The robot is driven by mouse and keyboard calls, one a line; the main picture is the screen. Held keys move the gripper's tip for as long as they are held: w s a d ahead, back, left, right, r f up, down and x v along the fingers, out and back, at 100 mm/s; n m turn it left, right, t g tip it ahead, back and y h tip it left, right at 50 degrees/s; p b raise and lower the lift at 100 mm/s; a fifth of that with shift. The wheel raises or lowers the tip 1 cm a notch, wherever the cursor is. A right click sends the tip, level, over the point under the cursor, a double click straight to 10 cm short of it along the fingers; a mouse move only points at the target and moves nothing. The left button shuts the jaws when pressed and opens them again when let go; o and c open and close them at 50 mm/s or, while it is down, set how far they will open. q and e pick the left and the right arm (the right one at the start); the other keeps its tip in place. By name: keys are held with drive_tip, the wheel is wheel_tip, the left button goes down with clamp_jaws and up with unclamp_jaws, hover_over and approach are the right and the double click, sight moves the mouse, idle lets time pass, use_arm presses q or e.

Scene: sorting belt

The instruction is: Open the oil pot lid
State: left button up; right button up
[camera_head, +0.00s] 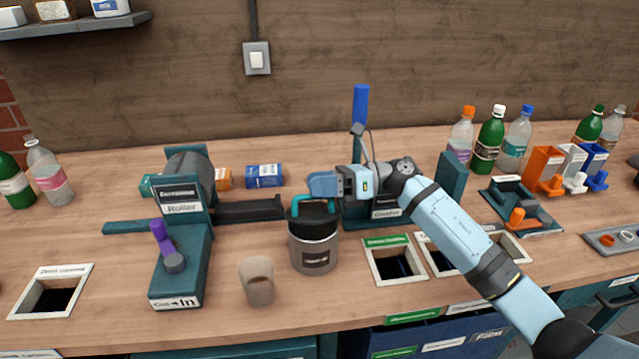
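The oil pot (314,250) is a grey metal pot with a dark label, standing upright on the wooden bench near the middle. Its black lid (314,220) sits on top and has a teal handle (296,206) that arches up. My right gripper (312,184) comes in from the right, just above the handle. Its blue fingertips overlap the handle's top in the picture. I cannot tell whether they touch it or how far apart the fingers are. My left gripper is not in view.
A beige cup (258,282) stands left of the pot. The teal roller machine (182,250) is farther left. A teal station with a blue-handled lever (360,105) stands behind my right gripper. A framed bench opening (371,260) lies right of the pot.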

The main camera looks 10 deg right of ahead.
drive_tip(key=shift+d, duration=0.1)
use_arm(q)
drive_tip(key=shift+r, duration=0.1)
use_arm(e)
drive_tip(key=d, duration=1.3)
drive_tip(key=shift+d, duration=0.3)
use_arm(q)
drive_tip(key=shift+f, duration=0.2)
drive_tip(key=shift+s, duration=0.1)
use_arm(e)
drive_tip(key=shift+s, duration=0.1)
